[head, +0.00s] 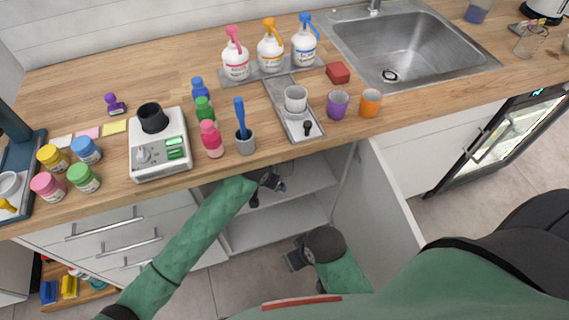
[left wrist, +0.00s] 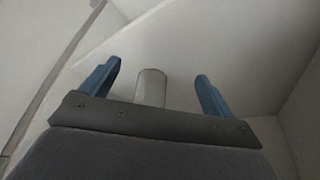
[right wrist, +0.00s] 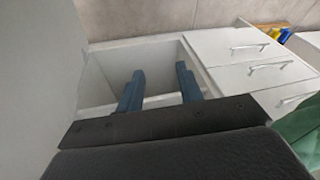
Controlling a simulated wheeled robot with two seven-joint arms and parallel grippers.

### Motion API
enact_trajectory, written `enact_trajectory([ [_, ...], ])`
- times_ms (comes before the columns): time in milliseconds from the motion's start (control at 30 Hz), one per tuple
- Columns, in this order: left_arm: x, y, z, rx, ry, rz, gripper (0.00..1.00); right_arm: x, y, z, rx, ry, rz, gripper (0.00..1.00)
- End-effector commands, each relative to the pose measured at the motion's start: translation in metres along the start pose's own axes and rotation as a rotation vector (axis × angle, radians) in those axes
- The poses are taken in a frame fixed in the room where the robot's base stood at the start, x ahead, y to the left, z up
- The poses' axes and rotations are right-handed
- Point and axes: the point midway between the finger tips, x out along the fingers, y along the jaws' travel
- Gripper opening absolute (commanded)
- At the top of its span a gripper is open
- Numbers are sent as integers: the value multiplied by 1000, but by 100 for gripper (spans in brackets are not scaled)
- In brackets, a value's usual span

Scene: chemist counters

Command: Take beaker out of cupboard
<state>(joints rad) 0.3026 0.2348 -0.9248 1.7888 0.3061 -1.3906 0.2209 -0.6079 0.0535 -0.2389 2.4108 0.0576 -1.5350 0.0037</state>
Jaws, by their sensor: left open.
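A pale, see-through cylindrical beaker (left wrist: 151,88) stands on the white shelf inside the cupboard, in the left wrist view. My left gripper (left wrist: 157,70) is open, with one blue finger on each side of the beaker. Gaps show between the beaker and both fingers. In the head view my left gripper (head: 272,180) reaches under the counter edge into the open cupboard (head: 280,240), and I cannot make out the beaker there. My right gripper (head: 295,257) is outside, low in front of the cupboard. The right wrist view shows its fingers (right wrist: 160,68) apart and empty.
The cupboard door (head: 375,195) stands open to the right of both grippers. The wooden counter (head: 75,105) overhangs the cupboard and carries bottles, a scale (head: 158,150) and cups. Drawers (head: 120,235) are to the left. A sink (head: 405,50) is at the back right.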

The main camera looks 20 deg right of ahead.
Motion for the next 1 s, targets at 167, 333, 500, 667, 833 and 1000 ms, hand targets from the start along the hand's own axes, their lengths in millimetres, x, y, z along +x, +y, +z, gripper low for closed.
enact_trajectory([
  [167, 6, -1, -18, 3, 0, -3, 88, -4, 7, 0, -7, -11, 14, 36],
  [333, 16, -1, -45, 3, 1, -3, 88, -13, 14, 1, 0, -27, 30, 36],
  [500, 25, -1, -62, 2, 0, -3, 88, -19, 14, 2, 7, -41, 34, 36],
  [667, 29, -1, -69, 2, -1, -2, 88, -23, 11, 2, 16, -47, 29, 36],
  [833, 34, -1, -87, 3, 0, -2, 88, -29, 11, 3, 21, -54, 32, 36],
  [1000, 44, 0, -110, 2, 0, -2, 88, -38, 16, 7, 24, -73, 46, 36],
])
